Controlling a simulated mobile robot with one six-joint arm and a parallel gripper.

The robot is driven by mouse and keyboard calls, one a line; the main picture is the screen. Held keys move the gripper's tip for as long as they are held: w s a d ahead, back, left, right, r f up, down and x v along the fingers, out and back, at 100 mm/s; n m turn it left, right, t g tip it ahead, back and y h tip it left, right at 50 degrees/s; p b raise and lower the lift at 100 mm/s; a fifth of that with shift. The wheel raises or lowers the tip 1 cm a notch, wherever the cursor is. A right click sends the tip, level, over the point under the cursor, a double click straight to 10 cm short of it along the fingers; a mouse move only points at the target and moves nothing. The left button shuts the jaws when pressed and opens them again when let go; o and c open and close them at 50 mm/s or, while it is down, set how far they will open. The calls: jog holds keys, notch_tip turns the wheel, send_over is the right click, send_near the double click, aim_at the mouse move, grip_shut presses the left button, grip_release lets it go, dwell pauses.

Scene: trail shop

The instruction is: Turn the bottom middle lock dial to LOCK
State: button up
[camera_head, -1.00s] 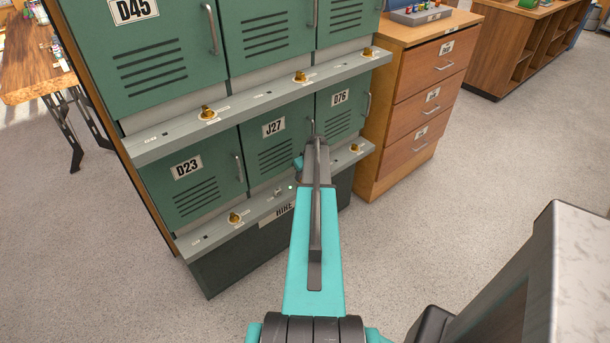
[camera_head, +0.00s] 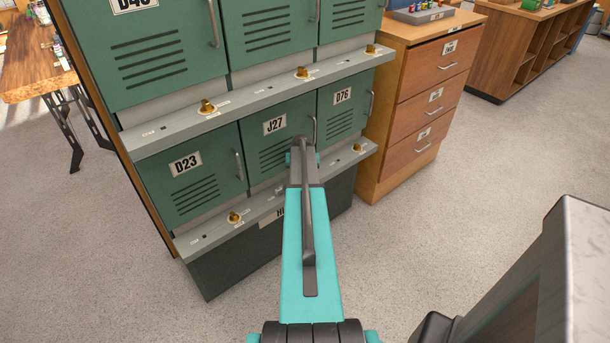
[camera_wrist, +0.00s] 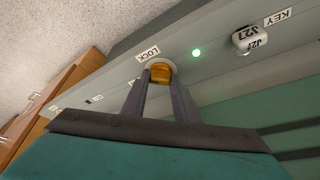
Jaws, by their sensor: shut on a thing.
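The bottom middle locker door (camera_head: 262,140), marked J27, is green with slots. Its brass lock dial (camera_wrist: 160,70) shows in the wrist view on a grey rail, beside a white LOCK label (camera_wrist: 148,53). My gripper (camera_wrist: 161,84) is shut on that dial, with one finger on each side. A green light (camera_wrist: 196,53) glows on the rail, and a key tagged J27 (camera_wrist: 250,39) sits near the KEY label (camera_wrist: 277,18). The dial's exact angle is hard to tell. In the head view my arm hides the dial.
Locker D23 (camera_head: 185,165) with its brass dial (camera_head: 234,217) is to the left. Locker D76 (camera_head: 342,97) with its dial (camera_head: 359,148) is to the right. The upper rail (camera_head: 250,92) juts out above. A wooden drawer unit (camera_head: 420,100) stands right of the lockers. The floor in front is clear.

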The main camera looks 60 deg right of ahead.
jog(key=shift+s+d+r+m, duration=0.15)
jog(key=shift+d+m, duration=0.15)
jog(key=shift+m, duration=0.3)
jog(key=o, duration=1.1)
jog(key=shift+c, duration=0.2)
jog(key=shift+a, duration=0.15)
jog(key=shift+a+r, duration=0.25)
jog(key=shift+r, duration=0.05)
jog(key=b+v, duration=0.1)
jog(key=v, duration=1.2)
jog(key=shift+w+b, duration=0.25)
jog(key=shift+b, duration=0.15)
